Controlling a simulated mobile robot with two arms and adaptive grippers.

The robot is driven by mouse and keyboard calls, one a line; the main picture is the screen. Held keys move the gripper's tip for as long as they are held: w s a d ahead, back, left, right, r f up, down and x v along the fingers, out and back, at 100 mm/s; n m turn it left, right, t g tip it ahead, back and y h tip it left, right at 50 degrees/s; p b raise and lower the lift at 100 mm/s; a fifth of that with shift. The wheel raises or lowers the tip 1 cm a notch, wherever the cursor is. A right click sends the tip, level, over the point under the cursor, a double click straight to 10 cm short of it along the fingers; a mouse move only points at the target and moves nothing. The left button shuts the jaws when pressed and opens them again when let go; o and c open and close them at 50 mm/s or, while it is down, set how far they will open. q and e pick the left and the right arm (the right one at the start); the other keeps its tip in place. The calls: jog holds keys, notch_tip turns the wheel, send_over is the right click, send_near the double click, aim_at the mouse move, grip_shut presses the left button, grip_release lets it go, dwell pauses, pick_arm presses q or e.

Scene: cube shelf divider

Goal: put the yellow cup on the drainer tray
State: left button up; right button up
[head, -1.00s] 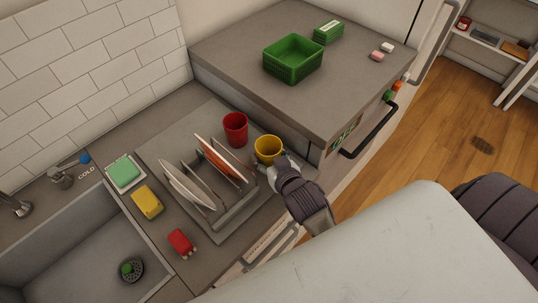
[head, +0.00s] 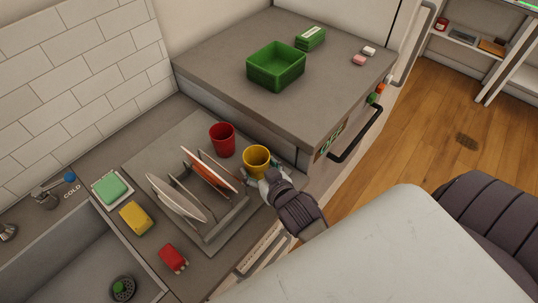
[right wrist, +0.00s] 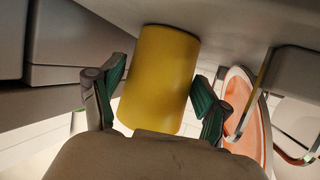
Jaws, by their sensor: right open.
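The yellow cup (head: 257,161) stands upright at the right end of the grey drainer tray (head: 165,148), beside the red cup. My right gripper (head: 265,177) is at the cup's near side, with its fingers spread. In the right wrist view the yellow cup (right wrist: 160,75) lies between the two green-padded fingers, with gaps visible on both sides. The cup's base is partly hidden by the gripper in the head view. My left gripper is not in view.
A plate rack (head: 215,205) with several plates stands left of the gripper. The red cup (head: 222,139) is behind it. A raised counter (head: 215,72) with a green basket (head: 276,66) borders the tray. Sponges and the sink are at left.

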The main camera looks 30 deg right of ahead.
jog(key=b+v, duration=0.1)
jog(key=v, duration=0.8)
jog(key=shift+s+r+b, duration=0.1)
jog(key=shift+s+b, duration=0.25)
jog(key=shift+s, duration=0.05)
jog(key=shift+s+r, duration=0.25)
jog(key=shift+s, duration=0.1)
